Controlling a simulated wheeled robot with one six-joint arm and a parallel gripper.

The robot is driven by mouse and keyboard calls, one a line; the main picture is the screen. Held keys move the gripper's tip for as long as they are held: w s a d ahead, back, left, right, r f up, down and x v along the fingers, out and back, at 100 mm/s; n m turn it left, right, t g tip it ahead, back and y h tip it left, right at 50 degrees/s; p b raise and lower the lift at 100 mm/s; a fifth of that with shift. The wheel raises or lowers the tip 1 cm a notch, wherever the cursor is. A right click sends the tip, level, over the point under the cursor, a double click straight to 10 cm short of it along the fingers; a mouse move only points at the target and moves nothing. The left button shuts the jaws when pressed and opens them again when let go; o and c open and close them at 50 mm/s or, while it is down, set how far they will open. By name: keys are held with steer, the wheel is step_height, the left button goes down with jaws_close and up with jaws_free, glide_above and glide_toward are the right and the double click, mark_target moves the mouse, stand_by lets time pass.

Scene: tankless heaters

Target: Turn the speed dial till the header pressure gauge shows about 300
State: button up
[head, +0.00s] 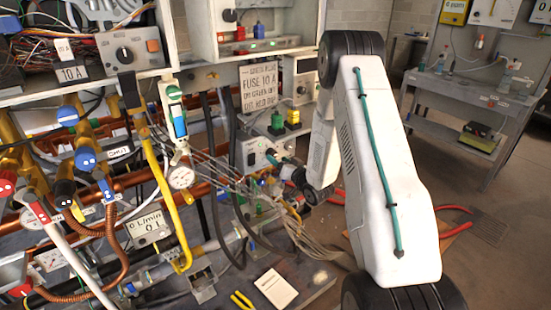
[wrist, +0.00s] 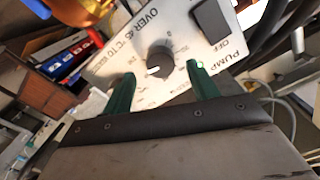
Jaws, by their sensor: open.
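In the wrist view a black round dial (wrist: 160,61) with a white pointer line sits on a white panel (wrist: 181,82) lettered PUMP, OFF and OVER 45. My gripper (wrist: 161,70) is open, its two green fingers on either side of the dial in the picture; whether they touch it I cannot tell. In the head view my gripper (head: 273,158) is at the front of a grey box (head: 252,150), and the arm hides part of it. A round white gauge (head: 181,177) hangs left of the box; its reading is too small to tell, and I cannot confirm it is the header gauge.
A black rocker switch (wrist: 212,20) is beside the dial. Copper pipes, cables and blue-handled valves (head: 84,157) crowd the left. A flow display (head: 148,229) reads 0 L/min. Open floor lies at the right.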

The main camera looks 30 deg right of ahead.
steer(key=s, duration=0.4)
steer(key=shift+s, duration=0.25)
steer(key=s+d+f+g+h, duration=0.2)
steer(key=s+f+g, duration=0.5)
steer(key=f+g, duration=0.25)
steer(key=s+a+r+n+g, duration=0.1)
steer(key=s+a+r+g, duration=0.1)
steer(key=s+a+r, duration=0.6)
steer(key=s+a+r+n+g+y, duration=0.1)
steer(key=s+a+r+n+g, duration=0.1)
steer(key=s+a+r, duration=0.6)
steer(key=s+a+r+n+g, duration=0.1)
steer(key=s+a+r+g, duration=0.2)
steer(key=s+a+r, duration=0.5)
steer(key=s+r, duration=0.6)
steer(key=r, duration=0.4)
steer(key=shift+s+r+n, duration=0.25)
steer(key=shift+r+n, duration=0.05)
steer(key=shift+r, duration=0.1)
